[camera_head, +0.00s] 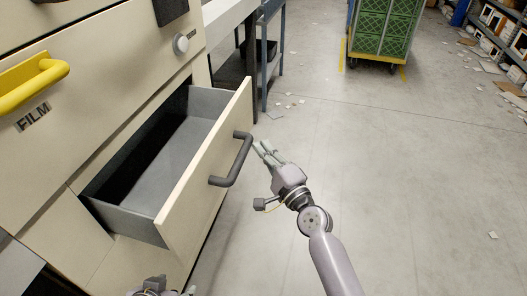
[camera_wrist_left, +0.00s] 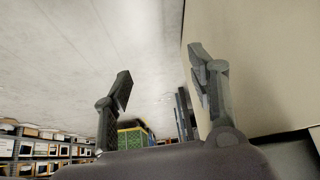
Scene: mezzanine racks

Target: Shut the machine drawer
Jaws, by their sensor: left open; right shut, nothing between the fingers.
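The machine drawer (camera_head: 205,165) is pulled open from the cream machine (camera_head: 105,95). Its grey inside looks empty, and its cream front carries a dark bar handle (camera_head: 236,165). My right gripper (camera_head: 264,148) is shut and empty, just to the right of the handle; whether it touches the handle is hard to tell. My left gripper (camera_head: 165,290) shows only partly at the bottom edge of the head view, below the drawer. In the left wrist view its fingers (camera_wrist_left: 163,90) are spread open with nothing between them, beside a cream panel (camera_wrist_left: 255,70).
A green crate cart (camera_head: 382,35) stands at the back. Racks (camera_head: 505,30) line the right. Paper scraps litter the floor, which is otherwise open on the right.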

